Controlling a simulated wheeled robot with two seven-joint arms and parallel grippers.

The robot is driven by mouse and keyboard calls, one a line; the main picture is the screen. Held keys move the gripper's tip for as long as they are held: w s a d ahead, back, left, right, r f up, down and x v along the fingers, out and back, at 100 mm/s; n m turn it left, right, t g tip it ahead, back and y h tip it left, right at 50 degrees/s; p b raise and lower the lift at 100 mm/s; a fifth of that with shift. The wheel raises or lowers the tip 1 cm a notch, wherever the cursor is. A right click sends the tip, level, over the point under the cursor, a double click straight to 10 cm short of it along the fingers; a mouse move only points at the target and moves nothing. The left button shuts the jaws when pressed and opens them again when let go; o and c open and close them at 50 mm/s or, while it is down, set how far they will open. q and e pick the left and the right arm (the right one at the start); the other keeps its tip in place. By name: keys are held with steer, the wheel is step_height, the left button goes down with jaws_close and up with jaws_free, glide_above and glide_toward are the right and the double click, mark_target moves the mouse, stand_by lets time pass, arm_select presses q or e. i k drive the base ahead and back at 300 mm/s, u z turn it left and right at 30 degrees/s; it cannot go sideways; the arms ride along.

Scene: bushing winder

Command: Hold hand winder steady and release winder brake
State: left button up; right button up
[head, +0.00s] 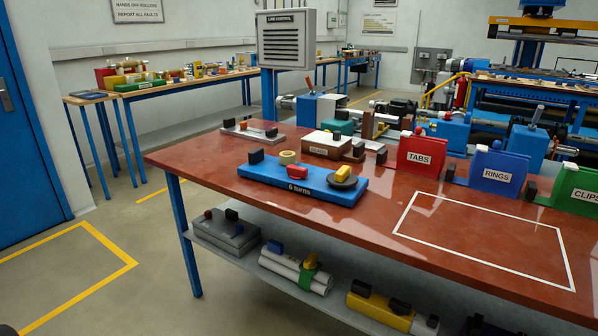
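A blue base (300,187) stands on the red-topped table, its front marked with white text that seems to read "6 TURNS". It carries a black block (256,157), a tan roll (287,157), a red block (297,172) and a dark disc with an orange-brown knob (343,178). It may be the hand winder, but no label names it so. The red block could be the brake; I cannot tell, nor whether it is engaged. Neither of my grippers shows in the head view.
The red table (370,235) has a clear white-outlined rectangle at right. Behind the base are a brown box (321,152) with a pale top and a grey plate (252,131). Bins marked TABS (419,156), RINGS (491,174) and CLIPS (582,192) line the back right. The lower shelf holds several items.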

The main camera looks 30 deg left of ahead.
mark_target(297, 173)
steer(key=k, duration=1.05)
steer(key=u, duration=1.05)
steer(key=i, duration=0.4)
steer(key=u, duration=0.8)
steer(key=i, duration=1.2)
steer(key=z, duration=0.45)
steer(key=i, duration=1.2)
steer(key=z, duration=1.1)
steer(key=i, duration=0.25)
steer(key=z, duration=0.3)
steer(key=k, duration=0.5)
steer(key=z, duration=0.05)
steer(key=i, duration=0.2)
steer(key=u, duration=0.05)
